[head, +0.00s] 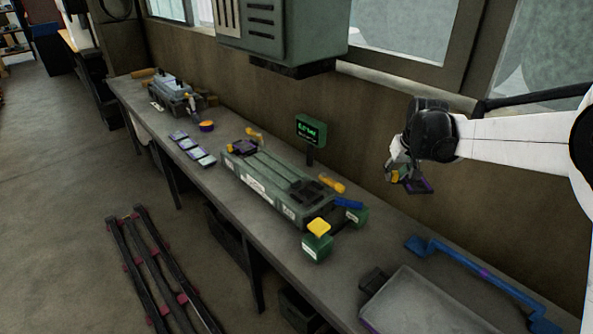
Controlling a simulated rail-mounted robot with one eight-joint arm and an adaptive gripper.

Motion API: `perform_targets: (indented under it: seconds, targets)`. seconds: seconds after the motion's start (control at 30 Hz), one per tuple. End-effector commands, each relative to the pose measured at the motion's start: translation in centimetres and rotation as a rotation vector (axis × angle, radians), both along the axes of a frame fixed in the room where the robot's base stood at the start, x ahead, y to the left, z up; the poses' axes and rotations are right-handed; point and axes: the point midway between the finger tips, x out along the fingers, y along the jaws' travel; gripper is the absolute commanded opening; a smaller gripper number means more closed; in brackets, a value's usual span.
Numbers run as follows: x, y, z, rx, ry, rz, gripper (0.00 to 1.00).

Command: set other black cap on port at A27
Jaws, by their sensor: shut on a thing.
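My gripper (405,179) is raised at the right, well above the bench and near the wall. It is shut on a dark piece with purple edges (421,186), which looks like a black cap and shows small and tilted. A long green unit (268,178) lies on the bench at the picture's middle, left of and below my gripper. A similar dark, purple-edged piece (243,147) sits on its far end. A flat black part (314,191) lies on its near end. The labels are too small to read, so I cannot tell which port is A27.
A small green screen (311,131) stands behind the unit. Green boxes (317,247), one with a yellow top, stand at its near end. A grey tray (425,305) and blue bar (480,272) lie at the right. A grey-green cabinet (283,30) hangs above the bench.

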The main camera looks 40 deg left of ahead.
Motion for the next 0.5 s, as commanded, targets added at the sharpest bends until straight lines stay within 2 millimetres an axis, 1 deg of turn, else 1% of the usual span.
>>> perform_targets:
  seconds: [0.03, 0.07, 0.1, 0.17, 0.2, 0.27, 0.3, 0.37, 0.4, 0.5]
  targets:
    - [-0.5, 2.8, -0.4, 0.002, 0.000, 0.056, 0.00]
    - [-0.9, 4.2, -0.6, 0.003, 0.000, 0.089, 0.00]
    - [-1.3, 6.1, -0.9, 0.004, -0.002, 0.134, 0.00]
    - [-2.1, 9.0, -1.2, 0.005, -0.003, 0.198, 0.00]
    - [-2.8, 10.9, -1.5, 0.007, -0.004, 0.243, 0.00]
    - [-3.8, 13.7, -2.0, 0.009, -0.006, 0.307, 0.00]
    - [-4.5, 15.6, -2.3, 0.011, -0.007, 0.350, 0.00]
    - [-5.7, 18.2, -2.7, 0.014, -0.009, 0.412, 0.00]
    - [-6.5, 19.9, -3.0, 0.015, -0.012, 0.453, 0.00]
    - [-8.4, 23.4, -3.6, 0.022, -0.016, 0.539, 0.00]
